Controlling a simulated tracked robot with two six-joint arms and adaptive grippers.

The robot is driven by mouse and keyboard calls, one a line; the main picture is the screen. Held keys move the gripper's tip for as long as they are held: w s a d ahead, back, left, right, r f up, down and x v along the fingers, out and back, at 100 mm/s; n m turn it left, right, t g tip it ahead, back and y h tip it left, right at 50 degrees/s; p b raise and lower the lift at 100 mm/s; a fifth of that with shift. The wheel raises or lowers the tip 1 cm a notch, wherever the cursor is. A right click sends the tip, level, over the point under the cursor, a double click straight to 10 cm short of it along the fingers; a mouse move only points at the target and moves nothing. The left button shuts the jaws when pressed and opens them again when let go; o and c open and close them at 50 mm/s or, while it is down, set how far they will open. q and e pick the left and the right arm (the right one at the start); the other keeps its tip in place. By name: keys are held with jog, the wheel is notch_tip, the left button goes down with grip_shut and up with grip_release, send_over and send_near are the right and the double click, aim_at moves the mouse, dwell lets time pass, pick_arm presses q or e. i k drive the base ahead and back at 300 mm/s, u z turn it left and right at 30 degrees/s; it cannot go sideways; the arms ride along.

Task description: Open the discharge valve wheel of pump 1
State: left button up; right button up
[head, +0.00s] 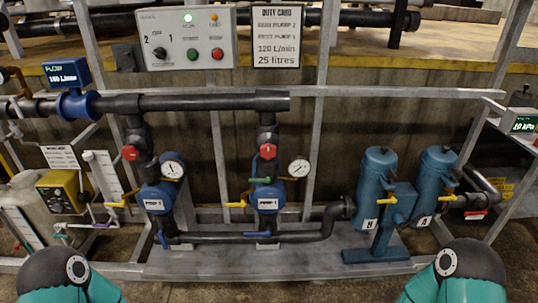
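Two blue pumps stand on the skid in the head view. The right one (268,190) has a label that seems to read pump 1. A red valve wheel (268,151) sits on the dark vertical pipe above it, below the header pipe (200,102). Whether this valve is open or closed cannot be told. The left pump (155,190) has a similar red wheel (130,152) above it; its label is small, seemingly pump 2. Teal and dark parts of my two arms show at the bottom left and bottom right corners. Neither gripper is in view.
A gauge (299,168) sits right of pump 1's pipe, and yellow (236,204) and green (262,180) handles are close by. A control panel (188,38) and duty card (278,36) are above. Two blue canisters (376,190) stand right. Grey frame posts (314,150) rise behind.

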aim_at(268, 150)
jog(key=u, duration=0.55)
jog(key=i, duration=0.15)
jog(key=z, duration=2.55)
jog(key=k, duration=0.95)
jog(key=u, duration=3.7)
jog(key=i, duration=0.1)
jog(key=z, duration=2.1)
jog(key=i, duration=1.05)
jog(key=u, duration=0.35)
